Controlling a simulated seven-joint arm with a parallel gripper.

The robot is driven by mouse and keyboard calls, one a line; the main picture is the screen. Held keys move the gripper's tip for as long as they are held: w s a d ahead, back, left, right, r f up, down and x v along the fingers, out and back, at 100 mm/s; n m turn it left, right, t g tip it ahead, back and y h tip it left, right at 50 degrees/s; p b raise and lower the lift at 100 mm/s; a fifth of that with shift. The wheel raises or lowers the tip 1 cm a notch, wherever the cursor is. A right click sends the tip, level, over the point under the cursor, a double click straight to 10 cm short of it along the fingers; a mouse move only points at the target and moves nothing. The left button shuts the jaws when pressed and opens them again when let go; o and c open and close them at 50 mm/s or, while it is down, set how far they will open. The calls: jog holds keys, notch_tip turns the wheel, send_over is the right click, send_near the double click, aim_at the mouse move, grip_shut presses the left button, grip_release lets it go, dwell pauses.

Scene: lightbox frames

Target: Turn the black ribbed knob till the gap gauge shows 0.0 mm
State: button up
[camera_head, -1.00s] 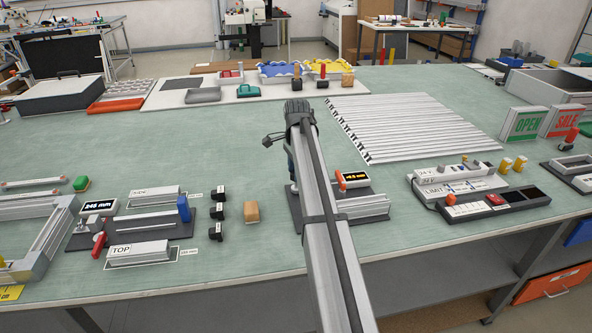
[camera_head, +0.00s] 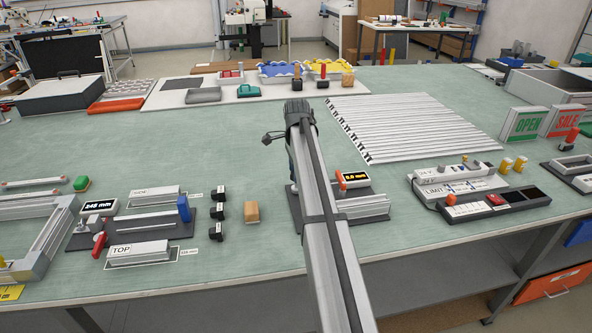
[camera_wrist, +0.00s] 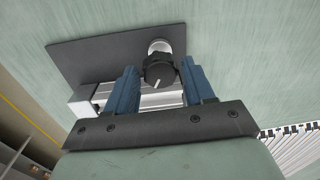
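The black ribbed knob (camera_wrist: 158,70) with a white pointer line shows in the wrist view, at the edge of a metal fixture on a dark base plate (camera_wrist: 80,58). My gripper (camera_wrist: 159,64) has its two blue fingers on either side of the knob, with what look like narrow gaps; it appears open around it. In the head view my arm hides the knob and the gripper. The gap gauge (camera_head: 356,177) is a small black display with yellow digits that appear to read 0.0 mm. It stands on the fixture, right of my arm, beside an orange piece.
A tan block (camera_head: 252,212) and several black knob-like pieces lie left of the fixture. A control strip (camera_head: 460,188) with buttons is to the right. White slats (camera_head: 410,125) lie behind. The green bench top between them is clear.

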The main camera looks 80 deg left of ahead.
jog(key=shift+o, duration=1.3)
jog(key=shift+r, duration=0.1)
notch_tip(320, 180, up, 14)
jog(key=shift+d+f, duration=0.2)
jog(key=shift+d, duration=0.15)
jog(key=shift+w, duration=0.1)
